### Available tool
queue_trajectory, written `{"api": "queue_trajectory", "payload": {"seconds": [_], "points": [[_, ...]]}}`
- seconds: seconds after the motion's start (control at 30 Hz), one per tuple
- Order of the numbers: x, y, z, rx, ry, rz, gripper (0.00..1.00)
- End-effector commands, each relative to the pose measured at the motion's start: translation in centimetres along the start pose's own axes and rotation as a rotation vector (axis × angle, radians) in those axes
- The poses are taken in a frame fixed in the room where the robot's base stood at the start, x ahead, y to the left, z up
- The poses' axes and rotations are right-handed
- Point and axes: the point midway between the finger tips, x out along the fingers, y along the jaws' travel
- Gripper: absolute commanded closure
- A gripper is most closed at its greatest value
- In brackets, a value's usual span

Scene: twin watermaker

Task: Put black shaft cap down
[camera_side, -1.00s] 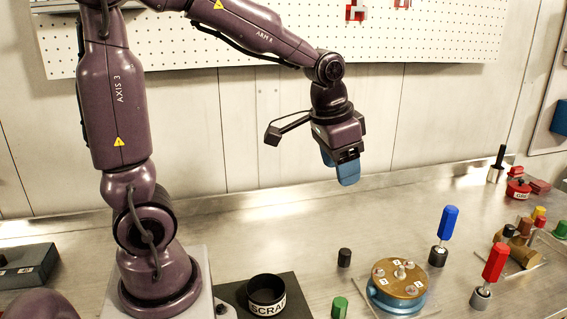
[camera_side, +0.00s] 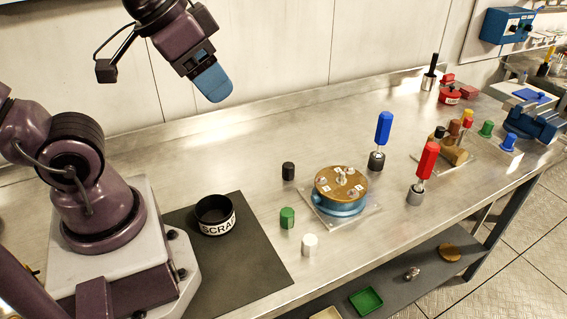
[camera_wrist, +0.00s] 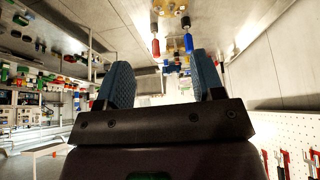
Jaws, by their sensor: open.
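A small black cap (camera_side: 288,171) stands upright on the steel bench, left of a round blue housing with a brass top (camera_side: 341,190). Nothing is touching it. My gripper (camera_side: 213,92), with blue fingers, is high above the bench at the upper left, well apart from the cap. In the wrist view, my gripper (camera_wrist: 160,75) has its two blue fingers spread with nothing between them. Another black cap (camera_side: 439,132) shows by the brown block at the right.
A green cap (camera_side: 287,218) and a white cap (camera_side: 309,244) stand near the front edge. A black SCRAP bin (camera_side: 215,215) sits on a dark mat (camera_side: 255,262). Blue (camera_side: 383,129) and red (camera_side: 428,160) handled tools stand upright. The bench behind the black cap is clear.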

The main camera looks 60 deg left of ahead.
Motion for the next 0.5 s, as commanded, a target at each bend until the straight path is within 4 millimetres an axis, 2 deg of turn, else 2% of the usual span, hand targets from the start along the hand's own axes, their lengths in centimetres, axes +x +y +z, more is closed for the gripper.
{"api": "queue_trajectory", "payload": {"seconds": [0.17,0.33,0.5], "points": [[2.4,-0.7,-1.8,0.078,0.017,0.006,0.38],[8.2,-2.6,-4.8,0.269,0.071,-0.024,0.38],[14.4,-5.3,-6.4,0.499,0.116,-0.117,0.38]]}}
